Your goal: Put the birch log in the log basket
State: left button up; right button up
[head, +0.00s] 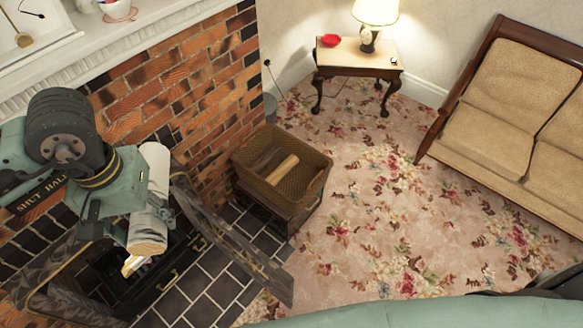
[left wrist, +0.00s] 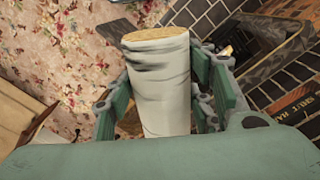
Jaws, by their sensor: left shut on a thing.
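The birch log (head: 152,195), white-barked with a pale cut end, is held in my left gripper (head: 142,195). It stands roughly upright in the head view, in front of the fireplace opening and left of the log basket. In the left wrist view, the birch log (left wrist: 160,90) sits between the green fingers of my left gripper (left wrist: 160,95), which is shut on it. The brown wicker log basket (head: 312,182) stands on the hearth's far end, with a pale log (head: 283,169) and darker wood inside. My right gripper is not in view.
A dark fireplace screen (head: 235,245) stands between the log and the basket. The brick fireplace (head: 170,80) rises behind. A side table (head: 350,55) with a lit lamp (head: 375,15) and a sofa (head: 500,110) stand beyond. The floral carpet (head: 370,220) is clear.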

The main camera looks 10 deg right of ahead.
aim_at(298, 186)
jog(key=i+l+u, duration=0.1)
jog(key=l, duration=0.3)
jog(key=i+l, duration=0.2)
jog(key=l, duration=0.2)
jog(key=i+l+u, duration=0.15)
jog(key=l, duration=0.25)
jog(key=i+l+u, duration=0.1)
jog(key=l, duration=0.3)
jog(key=i+l+u, duration=0.1)
jog(key=l, duration=0.3)
jog(key=i+l, duration=0.15)
jog(key=l, duration=0.3)
jog(key=u, duration=0.05)
